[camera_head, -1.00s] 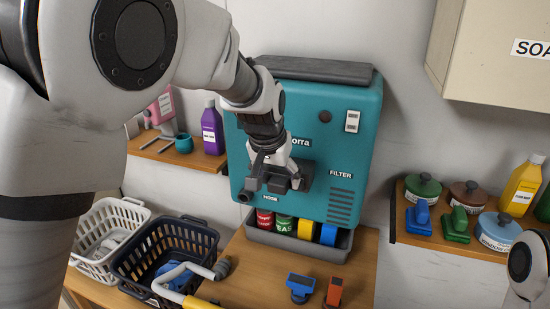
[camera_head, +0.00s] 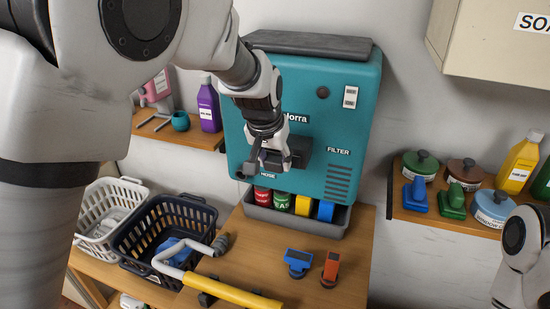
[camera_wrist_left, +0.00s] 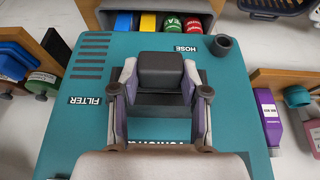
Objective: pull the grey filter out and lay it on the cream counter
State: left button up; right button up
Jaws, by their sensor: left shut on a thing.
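The filter is a dark grey block (camera_wrist_left: 160,70) between the fingers of my left gripper (camera_wrist_left: 160,84). In the head view my left gripper (camera_head: 274,158) is shut on it, in front of the dark housing (camera_head: 302,150) on the teal machine's (camera_head: 345,125) face. The fingers hide most of the filter in the head view. I cannot tell how far it is out of the housing. My right arm shows at the right edge; its gripper is not in view. The counter (camera_head: 345,255) below looks like brown wood; I see no cream one.
A grey bin (camera_head: 300,222) with coloured cans stands under the machine. A blue tool (camera_head: 297,260), an orange tool (camera_head: 331,268) and a yellow-handled pipe (camera_head: 230,291) lie on the counter. Baskets (camera_head: 160,235) stand left. A stocked shelf (camera_head: 425,213) is on the right.

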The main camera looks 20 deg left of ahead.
pick_arm(q)
jog(key=shift+s, duration=0.65)
jog(key=s+b, duration=0.3)
jog(key=s, duration=0.4)
jog(key=shift+a, duration=0.15)
dwell(0.9)
